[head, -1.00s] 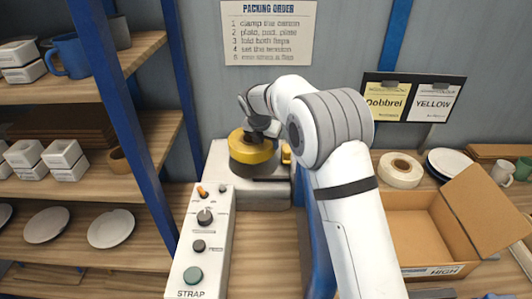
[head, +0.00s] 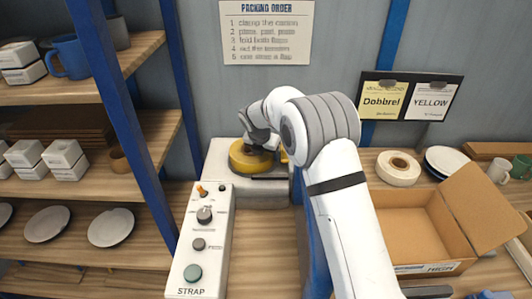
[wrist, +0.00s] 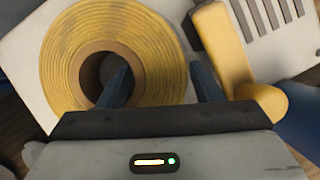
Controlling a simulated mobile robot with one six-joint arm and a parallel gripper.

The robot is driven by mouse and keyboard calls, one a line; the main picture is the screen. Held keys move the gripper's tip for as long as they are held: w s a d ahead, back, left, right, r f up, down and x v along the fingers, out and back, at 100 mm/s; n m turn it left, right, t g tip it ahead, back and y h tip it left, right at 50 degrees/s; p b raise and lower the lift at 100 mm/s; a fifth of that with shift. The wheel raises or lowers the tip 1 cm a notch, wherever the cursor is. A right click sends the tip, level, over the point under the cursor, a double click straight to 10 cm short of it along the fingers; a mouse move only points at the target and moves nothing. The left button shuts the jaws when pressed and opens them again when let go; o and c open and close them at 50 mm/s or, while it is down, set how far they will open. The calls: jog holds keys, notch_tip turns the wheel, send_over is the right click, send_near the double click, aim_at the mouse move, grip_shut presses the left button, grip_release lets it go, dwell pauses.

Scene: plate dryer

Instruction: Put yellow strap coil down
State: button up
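The yellow strap coil (head: 249,161) lies flat on the pale machine top (head: 219,165) at the back of the bench, below the packing sign. In the wrist view the coil (wrist: 68,62) shows its brown core and open hole. My gripper (wrist: 160,72) has one finger inside the hole and the other against the coil's outer side, so it is shut on the coil's wall. In the head view my wrist hides the coil's back part and the fingers.
A yellow handle (wrist: 222,45) stands close to the right of the coil. A strap control panel (head: 199,240) is in front. An open carton (head: 410,225), a white tape roll (head: 398,169) and plates (head: 447,162) are at the right. A blue shelf post (head: 120,120) is at the left.

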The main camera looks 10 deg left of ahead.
jog(key=d+b+v, duration=0.1)
jog(key=v, duration=1.1)
jog(key=shift+a+b, duration=0.35)
jog(key=shift+a, duration=0.1)
jog(key=shift+r, duration=0.1)
